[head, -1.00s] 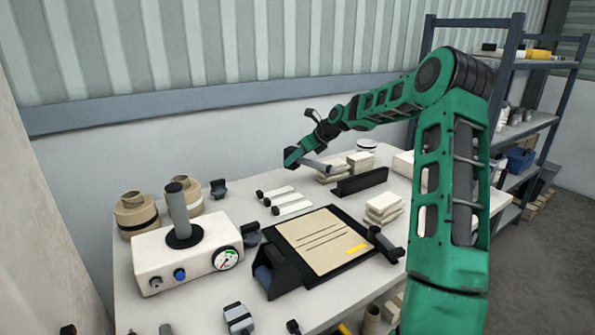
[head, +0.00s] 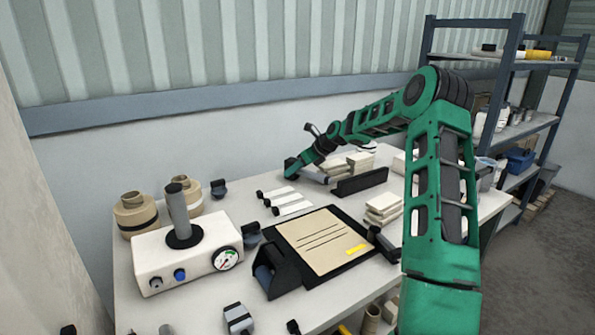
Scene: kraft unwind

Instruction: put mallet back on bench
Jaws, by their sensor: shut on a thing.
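My gripper (head: 291,169) is at the far side of the bench (head: 238,206), low over its top, at the end of my green arm. It is shut on the mallet (head: 316,177), of which only a pale grey bar shows, sticking out to the right of the fingers. The rest of the mallet is hidden by the gripper. The bar is close to the bench top, beside a stack of cream blocks; I cannot tell whether it touches either.
White strips with black ends (head: 292,208) lie just in front of the gripper. A black upright holder (head: 360,182) and cream stacks (head: 383,208) are to the right. A white gauge box (head: 188,252) and a black-framed board (head: 318,242) fill the front. A shelf rack (head: 520,125) stands at right.

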